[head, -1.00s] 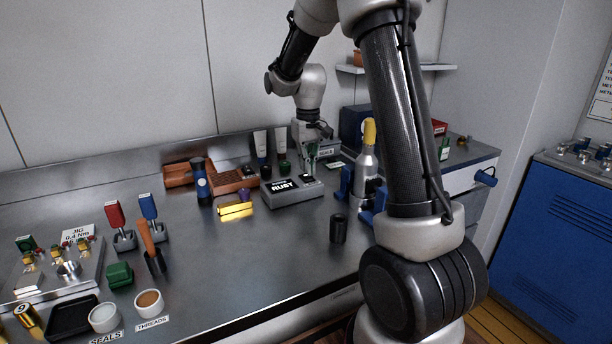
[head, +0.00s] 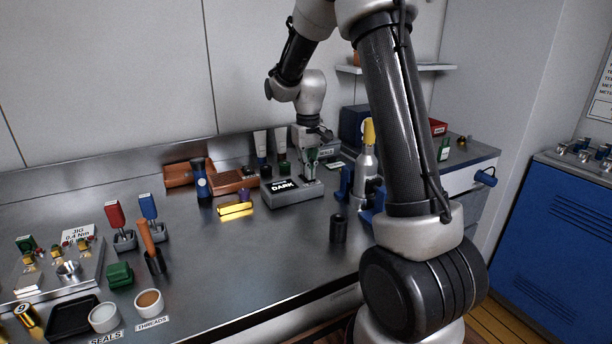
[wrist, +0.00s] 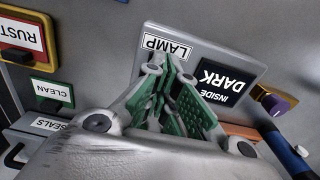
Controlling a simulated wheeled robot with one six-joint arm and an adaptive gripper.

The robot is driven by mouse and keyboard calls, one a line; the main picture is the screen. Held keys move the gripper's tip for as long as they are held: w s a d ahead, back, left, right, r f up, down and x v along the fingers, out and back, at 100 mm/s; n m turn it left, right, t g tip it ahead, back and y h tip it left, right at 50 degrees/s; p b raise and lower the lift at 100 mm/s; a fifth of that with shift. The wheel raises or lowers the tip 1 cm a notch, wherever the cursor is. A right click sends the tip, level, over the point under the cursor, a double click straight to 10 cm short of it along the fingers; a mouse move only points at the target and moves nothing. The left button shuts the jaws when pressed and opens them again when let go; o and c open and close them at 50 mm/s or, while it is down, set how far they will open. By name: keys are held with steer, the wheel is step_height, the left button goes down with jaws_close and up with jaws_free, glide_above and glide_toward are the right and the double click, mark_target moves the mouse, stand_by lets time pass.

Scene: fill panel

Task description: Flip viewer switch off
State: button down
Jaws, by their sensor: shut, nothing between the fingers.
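The viewer (head: 292,192) is a low grey box on the back of the bench. Its black screen (head: 283,187) reads "DARK", and in the wrist view the screen (wrist: 221,83) reads "INSIDE DARK". A "LAMP" label (wrist: 168,46) lies beside the screen on the viewer's top. My gripper (head: 312,178) is shut and empty, with its green-padded fingers pointing down over the right part of the viewer. In the wrist view my gripper (wrist: 165,110) covers the area just below the lamp label. The switch is hidden behind the fingers, so its position cannot be seen.
A yellow-topped grey bottle (head: 367,150) between blue supports stands right of the viewer. A dark cup (head: 338,229) stands in front. The bench's front middle is clear.

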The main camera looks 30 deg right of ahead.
steer(key=shift+r, duration=3.45)
steer(key=shift+s+f+g, duration=0.3)
steer(key=shift+s+f, duration=0.65)
steer(key=shift+s, duration=0.25)
steer(key=s+a+r+t, duration=0.1)
steer(key=s+r, duration=0.3)
steer(key=s, duration=0.9)
steer(key=s+a+r+t, duration=0.1)
steer(key=s+r+t, duration=0.3)
steer(key=s, duration=1)
steer(key=shift+r, duration=0.65)
